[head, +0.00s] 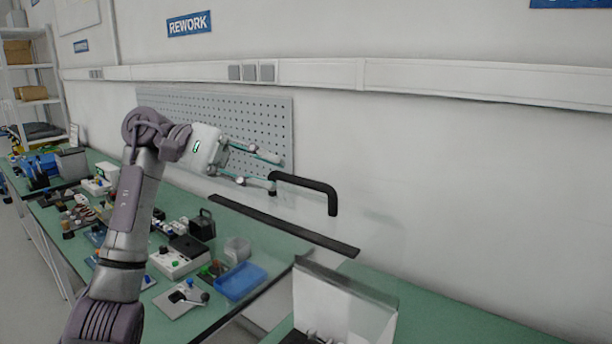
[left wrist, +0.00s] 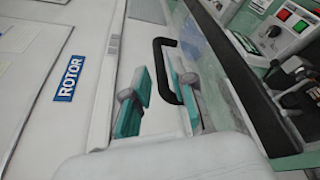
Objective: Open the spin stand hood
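The spin stand hood looks like a clear, see-through cover with a dark strip (head: 285,225) along its edge; its faint panels make its exact outline hard to tell. A black bracket-shaped handle (head: 310,184) stands out from it, and the handle also shows in the left wrist view (left wrist: 161,68). My left gripper (head: 276,173) is open, its two fingers spread at the left end of the handle. In the left wrist view my left gripper (left wrist: 158,88) has the handle's bar between its fingers, close to the right finger; contact cannot be told. My right gripper is out of view.
A green-topped bench (head: 75,222) carries several small devices, a blue tray (head: 241,281) and a black box (head: 202,225). A white box with a clear panel (head: 335,300) stands at the front. A grey pegboard (head: 265,122) is on the wall behind.

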